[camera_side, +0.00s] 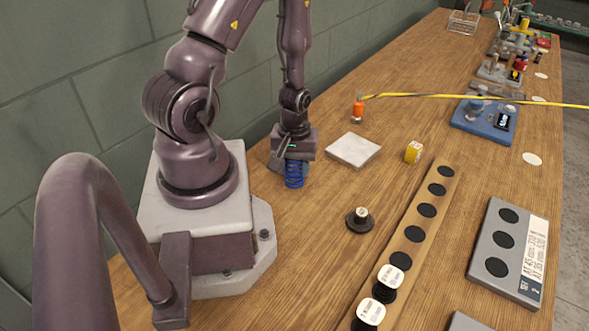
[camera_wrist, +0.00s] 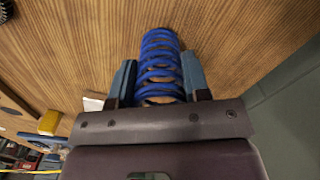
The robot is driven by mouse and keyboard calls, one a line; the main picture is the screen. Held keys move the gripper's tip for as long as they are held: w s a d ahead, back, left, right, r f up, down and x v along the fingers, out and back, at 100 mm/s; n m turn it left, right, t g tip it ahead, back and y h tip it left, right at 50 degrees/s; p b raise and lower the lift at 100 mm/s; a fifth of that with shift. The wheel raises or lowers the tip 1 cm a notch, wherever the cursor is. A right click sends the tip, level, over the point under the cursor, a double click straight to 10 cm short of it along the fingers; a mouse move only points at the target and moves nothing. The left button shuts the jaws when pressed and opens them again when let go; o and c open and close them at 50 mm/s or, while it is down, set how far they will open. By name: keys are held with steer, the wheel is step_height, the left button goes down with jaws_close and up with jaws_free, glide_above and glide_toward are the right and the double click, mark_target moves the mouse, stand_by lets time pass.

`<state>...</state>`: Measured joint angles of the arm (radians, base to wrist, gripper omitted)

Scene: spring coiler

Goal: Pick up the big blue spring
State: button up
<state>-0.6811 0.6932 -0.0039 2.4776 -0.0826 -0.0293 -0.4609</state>
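The big blue spring (camera_side: 293,174) is upright below my gripper (camera_side: 292,160), beside the robot base in the side view. In the wrist view the blue coils (camera_wrist: 160,62) lie between the two fingers of my gripper (camera_wrist: 160,78). One finger is on each side, very close to the coils. I cannot tell whether the fingers press on the spring or leave a thin gap. I also cannot tell whether its lower end rests on the table.
A pale square plate (camera_side: 353,150) and yellow block (camera_side: 414,152) lie to the right. An orange cylinder (camera_side: 358,109) stands behind, near a yellow cable (camera_side: 450,97). A wooden strip with black discs (camera_side: 404,246) lies in front. Bare wood surrounds the spring's right side.

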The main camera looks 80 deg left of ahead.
steer(key=shift+c, duration=0.7)
